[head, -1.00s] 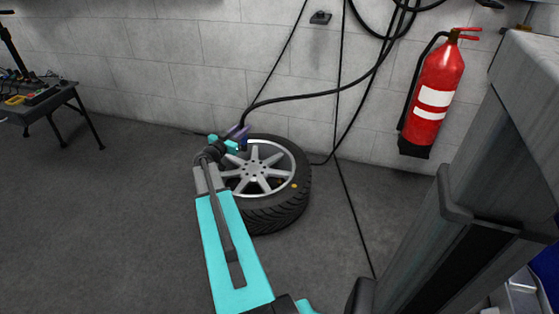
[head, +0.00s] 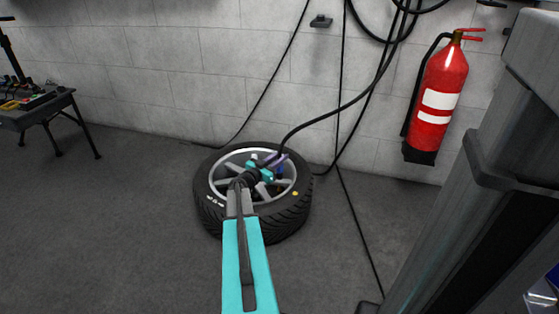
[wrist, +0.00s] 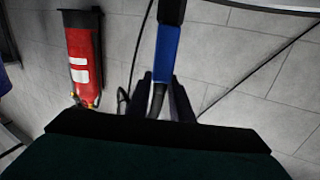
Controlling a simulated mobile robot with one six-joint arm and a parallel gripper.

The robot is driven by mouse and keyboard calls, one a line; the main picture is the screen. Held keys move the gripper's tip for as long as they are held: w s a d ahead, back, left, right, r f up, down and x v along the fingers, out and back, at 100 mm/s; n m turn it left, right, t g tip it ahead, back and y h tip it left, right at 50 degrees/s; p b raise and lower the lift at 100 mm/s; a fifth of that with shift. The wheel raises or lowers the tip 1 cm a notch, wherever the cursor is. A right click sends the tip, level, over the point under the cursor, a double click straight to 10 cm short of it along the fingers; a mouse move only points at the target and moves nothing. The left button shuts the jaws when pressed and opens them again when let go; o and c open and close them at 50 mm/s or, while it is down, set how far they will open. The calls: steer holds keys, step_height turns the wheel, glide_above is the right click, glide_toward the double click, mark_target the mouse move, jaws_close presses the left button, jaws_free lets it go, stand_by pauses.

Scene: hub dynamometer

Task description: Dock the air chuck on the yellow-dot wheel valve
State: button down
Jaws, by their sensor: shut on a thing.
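The wheel (head: 207,205), a black tyre on a silver spoked rim, lies flat on the floor by the wall. A yellow dot (head: 295,193) marks the right side of its rim; the valve itself is too small to make out. My gripper (head: 279,163) is over the rim in the head view, left of the yellow dot. In the wrist view my gripper (wrist: 160,88) is shut on the blue air chuck (wrist: 166,52). The black hose (head: 330,113) runs up from the chuck to the wall. I cannot tell whether the chuck touches the wheel.
A red fire extinguisher (head: 436,105) hangs on the wall at right. A dark table (head: 40,112) with tools stands at far left. Thin black cables hang down the wall and cross the floor right of the wheel. Floor left of the wheel is clear.

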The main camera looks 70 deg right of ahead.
mark_target(279, 169)
steer(key=shift+f, duration=0.15)
steer(key=shift+f, duration=2.75)
steer(key=shift+a+b, duration=0.1)
steer(key=shift+b, duration=1.55)
steer(key=shift+f+b, duration=0.3)
steer(key=shift+b, duration=0.1)
stand_by(0.7)
steer(key=shift+r+b, duration=0.4)
steer(key=shift+r, duration=0.45)
stand_by(0.4)
steer(key=shift+b, duration=0.45)
stand_by(0.6)
